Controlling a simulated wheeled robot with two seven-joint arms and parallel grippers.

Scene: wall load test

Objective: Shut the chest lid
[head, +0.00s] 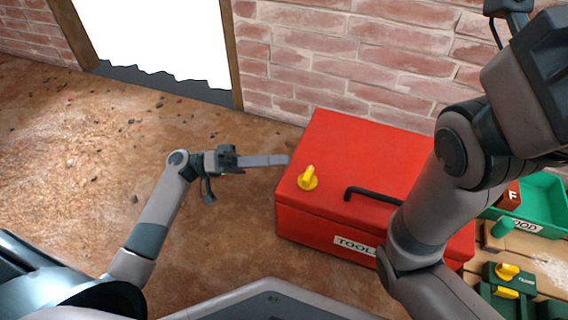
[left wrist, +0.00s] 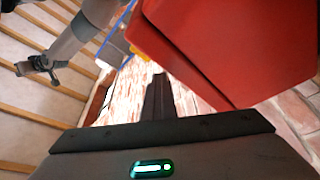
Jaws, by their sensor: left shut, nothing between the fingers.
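The red chest (head: 340,150) stands on the dirt floor against the brick wall, with a "TOOL" label on its front. Its flat top carries a yellow knob (head: 308,178) and a black handle (head: 375,194). The top looks down and level, but my right arm hides the chest's right part. My left gripper (head: 284,160) is shut and empty, its fingertips at the chest's upper left edge; I cannot tell if they touch. The left wrist view shows the red chest (left wrist: 235,45) close beside the dark fingers (left wrist: 158,98). My right arm's fingers cannot be made out.
A green bin (head: 545,195) labelled "FOOD" and a green case (head: 510,290) with yellow latches are at the right, near wooden boards. A bright doorway (head: 160,40) opens at the back left.

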